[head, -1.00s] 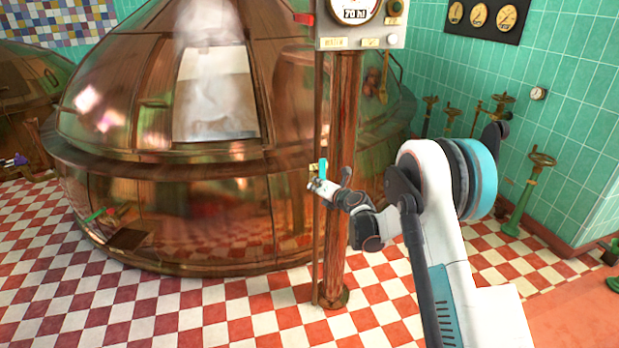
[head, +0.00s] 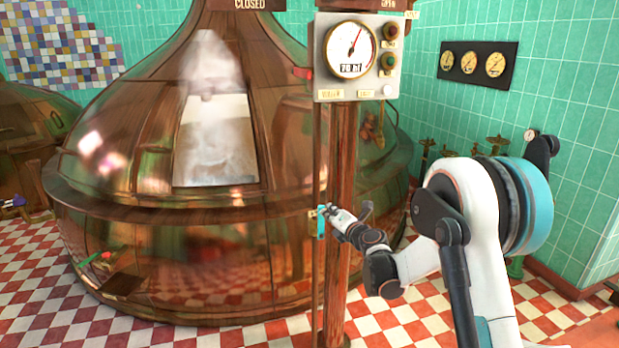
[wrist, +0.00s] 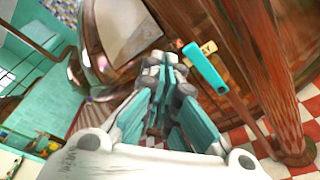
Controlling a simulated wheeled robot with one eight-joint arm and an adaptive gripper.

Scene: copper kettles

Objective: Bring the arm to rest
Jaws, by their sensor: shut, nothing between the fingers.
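My gripper (head: 329,211) is shut and empty at the end of my white and teal arm. In the head view it is in front of the copper kettle (head: 150,245), beside the wooden post (head: 340,150). A teal handle (head: 321,226) shows right by the fingertips. In the wrist view the shut gripper (wrist: 163,64) points away from the camera, and the teal handle (wrist: 207,70) is to its right, apart in the picture. I cannot tell the depth gap between them.
A gauge box (head: 352,55) sits on the post above my gripper. A panel of gauges (head: 478,64) hangs on the green tiled wall (head: 570,120) at right. Valve wheels stand along that wall. The checkered floor (head: 40,280) is clear at the front left.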

